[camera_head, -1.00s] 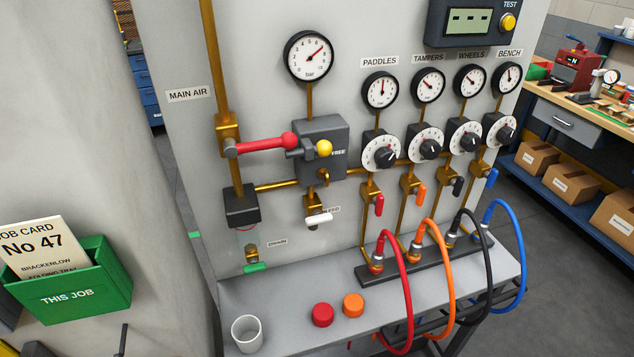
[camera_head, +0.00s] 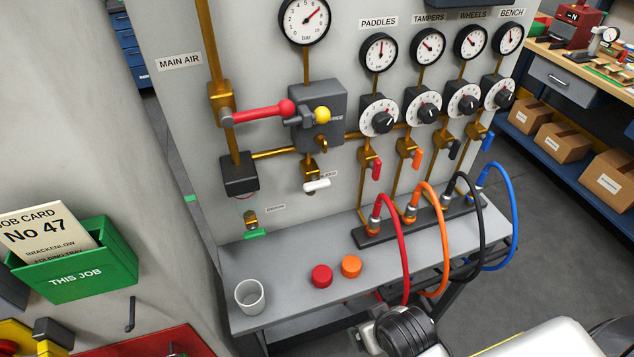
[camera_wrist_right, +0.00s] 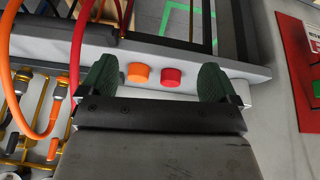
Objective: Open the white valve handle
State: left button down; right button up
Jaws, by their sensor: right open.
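The white valve handle (camera_head: 316,184) sits on a small brass valve below the grey filter block (camera_head: 322,112) on the panel. It lies about level, pointing right, and partly covers a small label. My right arm comes in at the bottom right of the head view, with its hand (camera_head: 368,338) low in front of the shelf, well below the handle. In the right wrist view my right gripper (camera_wrist_right: 156,82) is open, its two green-padded fingers wide apart with nothing held. I cannot make out the white handle in that view. My left gripper is not in view.
A red lever (camera_head: 260,112) and yellow knob (camera_head: 322,115) are above the handle. Red (camera_head: 321,276) and orange (camera_head: 351,266) caps and a white cup (camera_head: 250,296) stand on the shelf (camera_head: 290,310). Looped hoses (camera_head: 402,250) hang to the right. A green-handled drain valve (camera_head: 255,233) is lower left.

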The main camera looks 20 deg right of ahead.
jog(key=w+r+m+t, duration=0.2)
jog(key=w+r+t, duration=0.6)
jog(key=w, duration=0.4)
jog(key=n+t, duration=0.1)
jog(key=t, duration=0.4)
send_near(318, 188)
jog(key=shift+y, duration=0.3)
jog(key=w+p, duration=0.2)
jog(key=w, duration=0.9)
jog(key=c, duration=0.9)
